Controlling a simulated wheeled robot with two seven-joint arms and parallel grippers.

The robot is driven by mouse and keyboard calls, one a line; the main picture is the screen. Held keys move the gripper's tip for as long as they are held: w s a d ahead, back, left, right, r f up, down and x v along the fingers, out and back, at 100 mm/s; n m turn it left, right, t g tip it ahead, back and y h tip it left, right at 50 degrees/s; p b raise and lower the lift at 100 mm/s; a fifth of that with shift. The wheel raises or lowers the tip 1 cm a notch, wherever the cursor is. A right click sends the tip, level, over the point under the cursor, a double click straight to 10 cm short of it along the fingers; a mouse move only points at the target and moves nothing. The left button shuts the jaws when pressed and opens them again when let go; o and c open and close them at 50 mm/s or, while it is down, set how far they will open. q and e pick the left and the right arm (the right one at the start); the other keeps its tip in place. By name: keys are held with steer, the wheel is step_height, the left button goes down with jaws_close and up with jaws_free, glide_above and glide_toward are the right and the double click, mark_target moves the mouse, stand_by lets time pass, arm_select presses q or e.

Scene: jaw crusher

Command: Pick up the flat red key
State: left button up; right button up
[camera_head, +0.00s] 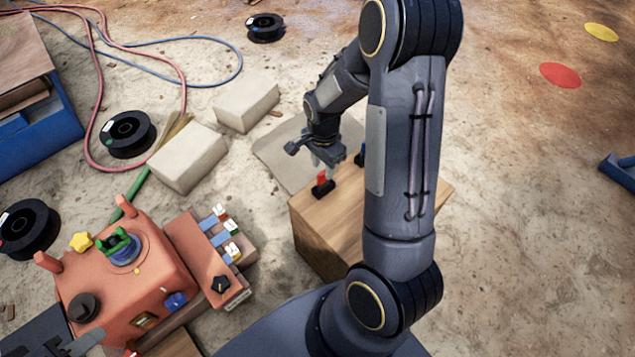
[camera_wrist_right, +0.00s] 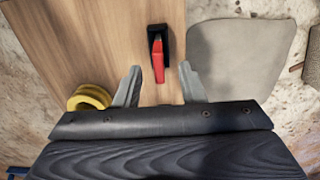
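The flat red key (camera_wrist_right: 158,60) stands in a small black holder (camera_wrist_right: 158,32) on top of a wooden block (camera_wrist_right: 90,40). In the head view the key (camera_head: 322,178) is near the block's left edge. My right gripper (camera_wrist_right: 160,80) is open, its two pale fingers apart with the key in line with the gap between them, around or just beyond the tips. In the head view my right gripper (camera_head: 325,158) is just above the key. I see no contact. My left gripper (camera_head: 75,342) is partly in view at the bottom left corner; its fingers are unclear.
An orange-red machine (camera_head: 125,270) with knobs and coloured switches stands left of the wooden block. Pale bricks (camera_head: 188,158), black spools (camera_head: 127,133) and hoses lie behind it. A yellow ring-shaped thing (camera_wrist_right: 90,97) is beside my right gripper. The ground at right is mostly clear.

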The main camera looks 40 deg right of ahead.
mark_target(324, 172)
step_height(324, 172, down, 6)
steer(key=b, duration=0.3)
steer(key=shift+d+r, duration=0.15)
steer(key=shift+r, duration=0.1)
jaws_close()
